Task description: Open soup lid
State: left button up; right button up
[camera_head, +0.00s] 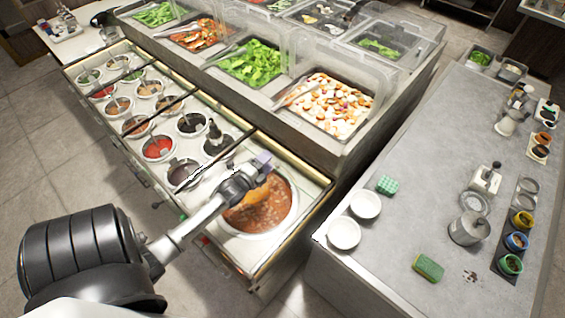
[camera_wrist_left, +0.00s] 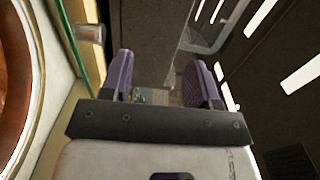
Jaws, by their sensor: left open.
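The soup well (camera_head: 262,215), a wide round pot of red-brown soup with a pale rim, sits at the near right end of the sauce counter. Its rim curves along the left edge of the left wrist view (camera_wrist_left: 50,90). I cannot tell a separate lid; a greenish glass-like edge (camera_wrist_left: 76,48) with a small metal knob (camera_wrist_left: 90,33) shows beside the rim. My left gripper (camera_head: 263,158) is above the far side of the soup well, partly hiding it. Its purple fingers (camera_wrist_left: 161,82) are apart, with nothing clearly held between them. My right gripper is not in view.
Sauce wells (camera_head: 158,148) with ladles run to the left under dark bars. Raised food trays (camera_head: 322,103) with clear covers stand behind. A grey side counter (camera_head: 420,170) at the right holds white bowls (camera_head: 344,233), a sponge (camera_head: 428,267) and jars. A floor gap separates the counters.

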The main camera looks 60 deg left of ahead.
pick_arm(q)
jog(key=b, duration=0.1)
send_near(281, 162)
jog(key=shift+w+r, duration=0.3)
jog(key=shift+w, duration=0.6)
jog(key=x, duration=0.5)
jog(key=shift+w+a+r, duration=0.1)
jog(key=shift+w+r, duration=0.2)
jog(key=shift+r, duration=0.1)
jog(key=shift+x, duration=0.95)
jog(key=shift+c, duration=0.3)
jog(key=shift+r, duration=0.1)
grip_shut()
